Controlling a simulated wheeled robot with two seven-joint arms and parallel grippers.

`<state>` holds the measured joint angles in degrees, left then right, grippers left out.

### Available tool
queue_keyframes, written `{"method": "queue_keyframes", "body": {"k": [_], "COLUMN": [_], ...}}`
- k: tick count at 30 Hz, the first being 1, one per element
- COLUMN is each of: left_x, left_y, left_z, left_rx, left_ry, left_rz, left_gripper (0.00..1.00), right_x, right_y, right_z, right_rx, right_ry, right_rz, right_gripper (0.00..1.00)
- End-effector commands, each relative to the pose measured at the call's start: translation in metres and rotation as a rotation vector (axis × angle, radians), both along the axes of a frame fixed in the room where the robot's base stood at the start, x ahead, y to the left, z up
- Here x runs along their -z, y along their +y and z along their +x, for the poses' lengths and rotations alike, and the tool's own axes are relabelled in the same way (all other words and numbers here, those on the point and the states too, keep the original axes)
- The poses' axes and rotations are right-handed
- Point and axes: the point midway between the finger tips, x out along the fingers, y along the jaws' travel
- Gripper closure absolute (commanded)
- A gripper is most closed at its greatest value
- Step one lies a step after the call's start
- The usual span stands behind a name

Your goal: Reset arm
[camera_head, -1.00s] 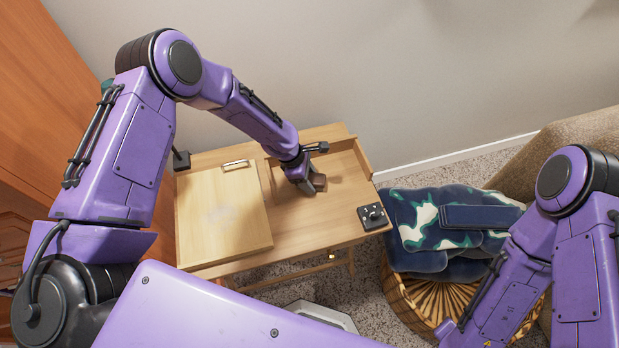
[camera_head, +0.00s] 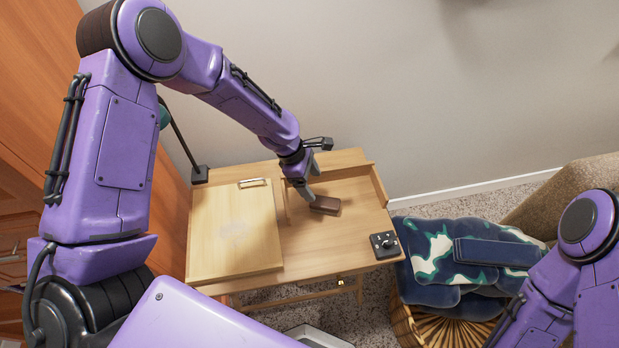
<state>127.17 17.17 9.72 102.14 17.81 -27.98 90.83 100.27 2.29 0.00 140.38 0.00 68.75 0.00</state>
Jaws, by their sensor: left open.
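My left arm reaches in from the left over a small wooden desk (camera_head: 330,255). My left gripper (camera_head: 310,183) is open and empty above the desk's back part, its fingers pointing down. A small dark brown block (camera_head: 325,205) lies on the desktop just below and beside the fingertips, apart from them as far as I can tell. My right arm (camera_head: 560,285) is at the lower right edge, and its gripper is out of the picture.
A wooden clipboard-like board (camera_head: 232,235) covers the desk's left part. A black control box (camera_head: 384,244) sits at the desk's right edge. A wicker basket (camera_head: 405,322) with blue patterned cloth (camera_head: 455,255) stands to the right, by a brown sofa (camera_head: 580,185). A wall is behind.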

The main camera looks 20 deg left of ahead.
Motion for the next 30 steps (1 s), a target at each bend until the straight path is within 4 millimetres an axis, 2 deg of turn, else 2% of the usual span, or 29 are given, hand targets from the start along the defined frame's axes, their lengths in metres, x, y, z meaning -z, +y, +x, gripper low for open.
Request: {"method": "queue_keyframes", "body": {"k": [5,20,30], "left_x": [-0.015,-0.016,-0.081], "left_y": [0.006,0.006,0.006], "left_z": [-0.001,-0.002,-0.002], "left_rx": [0.0,0.0,0.0], "left_ry": [0.0,0.001,0.001], "left_rz": [-0.001,0.0,0.0], "left_gripper": [0.22,0.22,0.22], "right_x": [0.0,-0.002,-0.067], "right_y": [0.0,0.0,0.0], "right_z": [0.0,0.0,0.0], "right_rx": [0.0,0.0,0.0], "right_ry": [0.0,0.0,0.0], "right_rz": [0.0,0.0,0.0], "right_gripper": [0.57,0.57,0.57]}}
